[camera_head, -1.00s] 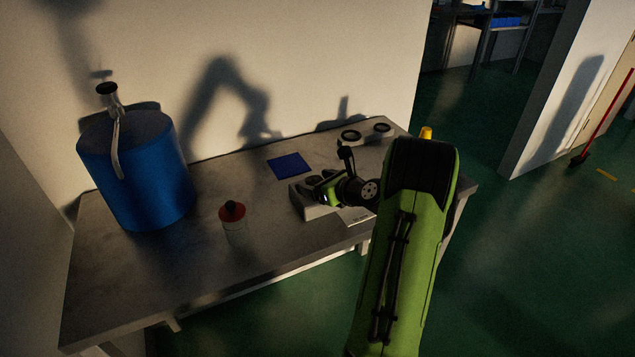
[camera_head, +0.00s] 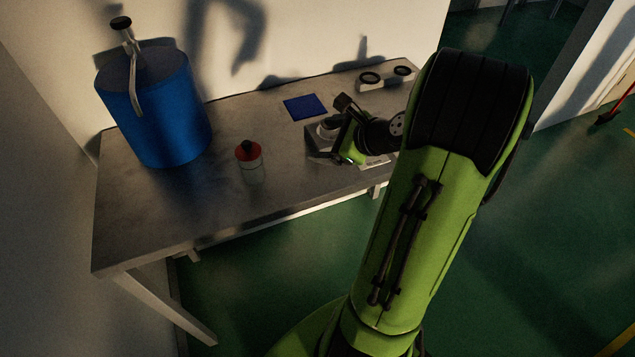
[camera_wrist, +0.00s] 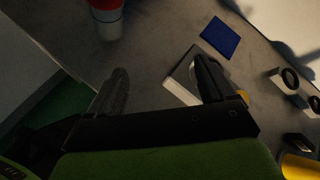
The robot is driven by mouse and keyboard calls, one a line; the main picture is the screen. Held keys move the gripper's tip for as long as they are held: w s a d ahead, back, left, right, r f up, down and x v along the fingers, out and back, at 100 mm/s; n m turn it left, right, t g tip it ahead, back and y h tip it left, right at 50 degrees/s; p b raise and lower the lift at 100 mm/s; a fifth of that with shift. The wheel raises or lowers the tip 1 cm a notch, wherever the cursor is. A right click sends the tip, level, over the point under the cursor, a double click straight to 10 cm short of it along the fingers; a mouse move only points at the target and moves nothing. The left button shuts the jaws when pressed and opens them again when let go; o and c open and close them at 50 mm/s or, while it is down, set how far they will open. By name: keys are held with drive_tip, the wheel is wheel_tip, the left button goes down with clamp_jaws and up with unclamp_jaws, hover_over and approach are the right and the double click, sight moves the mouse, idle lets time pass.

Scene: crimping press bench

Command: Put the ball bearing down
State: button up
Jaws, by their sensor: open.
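My gripper (camera_head: 347,152) is low over the right half of the bench, at the front of a pale grey block (camera_head: 318,146). In the wrist view my gripper (camera_wrist: 160,70) has its two fingers wide apart with nothing held between them. The pale block (camera_wrist: 180,80) lies beyond and beside the right finger, which hides part of it. A rounded pale thing (camera_head: 328,128) shows on the block in the head view; I cannot tell whether it is the ball bearing. Dark rings sit in two pale holders (camera_head: 370,79) at the back right; they also show in the wrist view (camera_wrist: 289,78).
A blue flat square (camera_head: 305,107) lies behind the block. A red-topped container (camera_head: 249,156) stands left of my gripper, and a large blue drum (camera_head: 155,110) stands at the back left. The grey bench (camera_head: 180,205) is clear at its front left.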

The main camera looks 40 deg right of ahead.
drive_tip(key=s+a+r+n+g, duration=0.2)
drive_tip(key=s+a+n, duration=0.1)
drive_tip(key=a+n, duration=0.6)
drive_tip(key=s+a+r+n+g, duration=0.2)
drive_tip(key=s+a+n+g, duration=0.1)
drive_tip(key=a+n, duration=0.65)
drive_tip(key=s+a+r+n+h, duration=0.1)
drive_tip(key=s+a+n+h, duration=0.1)
drive_tip(key=s+n, duration=0.8)
drive_tip(key=shift+s+a+r, duration=0.2)
drive_tip(key=shift+s+a, duration=0.3)
drive_tip(key=shift+s, duration=0.05)
